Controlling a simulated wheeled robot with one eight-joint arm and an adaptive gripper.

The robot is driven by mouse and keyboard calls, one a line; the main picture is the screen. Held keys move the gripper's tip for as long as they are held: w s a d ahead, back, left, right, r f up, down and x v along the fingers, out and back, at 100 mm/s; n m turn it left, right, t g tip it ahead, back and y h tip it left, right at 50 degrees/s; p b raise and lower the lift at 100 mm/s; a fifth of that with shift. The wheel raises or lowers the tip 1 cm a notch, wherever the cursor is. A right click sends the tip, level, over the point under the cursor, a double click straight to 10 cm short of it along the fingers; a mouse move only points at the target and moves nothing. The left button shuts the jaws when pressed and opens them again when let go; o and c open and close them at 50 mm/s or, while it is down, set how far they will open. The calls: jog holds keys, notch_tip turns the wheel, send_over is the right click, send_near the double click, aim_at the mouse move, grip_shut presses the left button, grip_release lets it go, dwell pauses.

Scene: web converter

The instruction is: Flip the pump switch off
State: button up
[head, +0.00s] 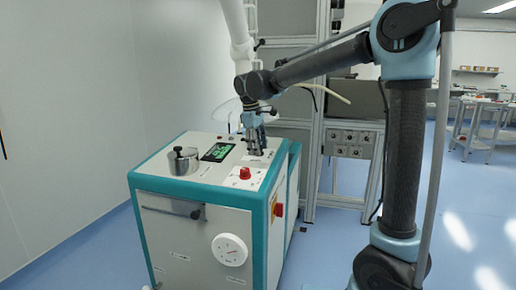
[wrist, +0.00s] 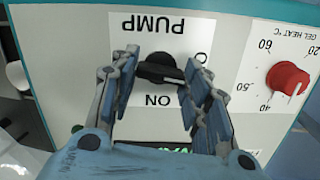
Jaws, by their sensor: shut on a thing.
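The pump switch (wrist: 160,68) is a black rotary knob on a white plate with upside-down "PUMP" and "ON" lettering, in the middle of the wrist view. Its handle lies roughly crosswise, slightly tilted. My gripper (wrist: 163,66) has its two blue-grey fingers on either side of the knob, shut on it. Another label beside the right finger is partly hidden. In the head view my gripper (head: 254,150) reaches down to the top of the white and teal machine (head: 205,215), and hides the switch there.
A red gel heat knob (wrist: 288,79) sits right of the switch in the wrist view. A metal frame (head: 318,110) stands behind.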

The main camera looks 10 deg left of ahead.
aim_at(254, 157)
jog(key=shift+w+n, duration=0.1)
jog(key=shift+n, duration=0.7)
jog(key=shift+d, duration=0.1)
jog(key=o, duration=1.1)
jog(key=shift+c, duration=0.2)
jog(key=shift+r, duration=0.2)
notch_tip(254, 157, up, 11)
jog(key=s+a, duration=0.1)
jog(key=shift+s+a+r, duration=0.15)
jog(key=shift+s+a, duration=0.15)
jog(key=shift+s, duration=0.05)
